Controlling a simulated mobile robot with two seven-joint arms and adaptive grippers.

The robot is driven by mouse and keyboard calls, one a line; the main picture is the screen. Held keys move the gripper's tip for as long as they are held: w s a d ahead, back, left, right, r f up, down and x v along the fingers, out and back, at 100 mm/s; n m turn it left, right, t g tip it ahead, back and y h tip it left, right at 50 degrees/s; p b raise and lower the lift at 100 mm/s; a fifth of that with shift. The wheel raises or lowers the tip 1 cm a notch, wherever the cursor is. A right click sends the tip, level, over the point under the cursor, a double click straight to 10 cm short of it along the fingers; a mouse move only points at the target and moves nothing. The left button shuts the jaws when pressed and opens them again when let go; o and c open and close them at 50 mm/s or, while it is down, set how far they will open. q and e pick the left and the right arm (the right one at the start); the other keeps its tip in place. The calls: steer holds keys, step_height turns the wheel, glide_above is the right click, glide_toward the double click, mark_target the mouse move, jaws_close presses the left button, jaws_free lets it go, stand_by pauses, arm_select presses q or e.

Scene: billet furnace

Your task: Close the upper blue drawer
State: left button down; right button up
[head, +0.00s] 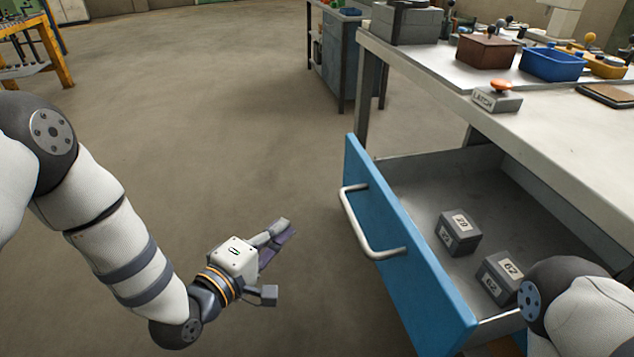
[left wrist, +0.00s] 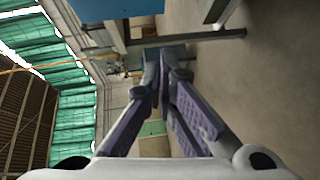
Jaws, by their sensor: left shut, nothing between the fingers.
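The upper blue drawer is pulled out from under the bench, and its blue front (head: 402,255) with a curved metal handle (head: 372,225) faces left in the head view. My left gripper (head: 284,232) is shut and empty, to the left of the handle and apart from it, over the floor. Its fingers (left wrist: 168,100) come together in the left wrist view. Part of my right arm shows at the lower right of the head view, over the drawer's near end; its gripper is out of view.
Two dark numbered blocks, one farther (head: 459,232) and one nearer (head: 499,277), lie in the drawer. On the bench (head: 560,125) stand a latch box with an orange button (head: 498,95), a brown box (head: 487,50) and a blue bin (head: 552,64). The floor left of the drawer is clear.

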arm_select(q)
steer(key=w+d+r+t+b, duration=0.1)
steer(key=w+d+r, duration=0.2)
steer(key=w+d, duration=0.5)
steer(key=shift+w+d+r+n+h, duration=0.2)
steer(key=shift+w+d+n+h, duration=0.15)
steer(key=shift+w, duration=1.85)
steer(key=shift+a, duration=0.1)
